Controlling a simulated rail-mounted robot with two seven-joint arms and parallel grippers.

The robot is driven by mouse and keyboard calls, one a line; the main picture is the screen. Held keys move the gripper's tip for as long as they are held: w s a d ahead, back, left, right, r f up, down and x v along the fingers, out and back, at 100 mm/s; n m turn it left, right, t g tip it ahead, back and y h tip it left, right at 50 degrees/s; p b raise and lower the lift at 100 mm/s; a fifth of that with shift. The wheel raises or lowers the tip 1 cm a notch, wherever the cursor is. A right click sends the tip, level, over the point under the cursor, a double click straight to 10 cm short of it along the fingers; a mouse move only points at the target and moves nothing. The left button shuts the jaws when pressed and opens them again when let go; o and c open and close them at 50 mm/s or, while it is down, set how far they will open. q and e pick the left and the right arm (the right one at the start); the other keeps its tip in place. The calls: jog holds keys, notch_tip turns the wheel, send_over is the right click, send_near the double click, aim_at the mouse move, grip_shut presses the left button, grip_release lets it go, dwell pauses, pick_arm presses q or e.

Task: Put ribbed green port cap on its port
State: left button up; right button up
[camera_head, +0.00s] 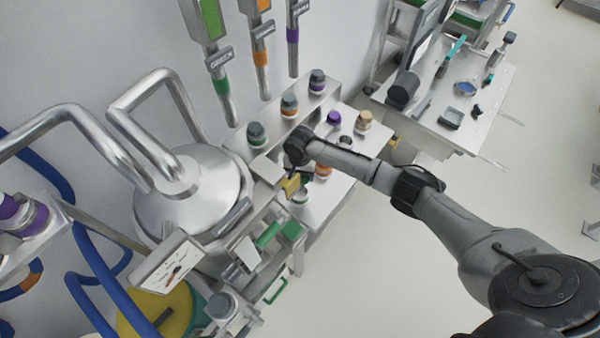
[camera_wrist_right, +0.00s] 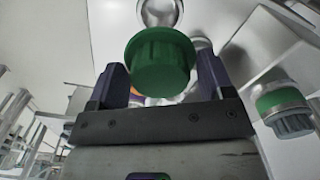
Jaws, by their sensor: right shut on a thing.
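In the right wrist view a green cap (camera_wrist_right: 160,66) with a wide flange and ribbed side sits between the two dark fingers of my right gripper (camera_wrist_right: 160,80), which is shut on it. A shiny round metal piece (camera_wrist_right: 160,12) shows just beyond the cap; I cannot tell whether it is the port. In the head view my right gripper (camera_head: 291,180) is over the front of the metal bench, mostly hidden under its own wrist. The cap cannot be made out clearly there. My left gripper is not in view.
A grey-topped jar with a green band (camera_head: 256,135) stands beside orange-banded (camera_head: 289,105) and purple-banded (camera_head: 317,82) ones on the raised shelf. Purple-topped (camera_head: 333,119) and tan-topped (camera_head: 363,121) containers stand nearby. A large metal vessel (camera_head: 190,195) is at left.

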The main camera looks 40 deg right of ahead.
jog(key=shift+f+b, duration=1.55)
jog(key=shift+b, duration=0.05)
jog(key=shift+r+p, duration=0.3)
jog(key=shift+p, duration=0.55)
jog(key=shift+f, duration=0.1)
jog(key=shift+f, duration=1.45)
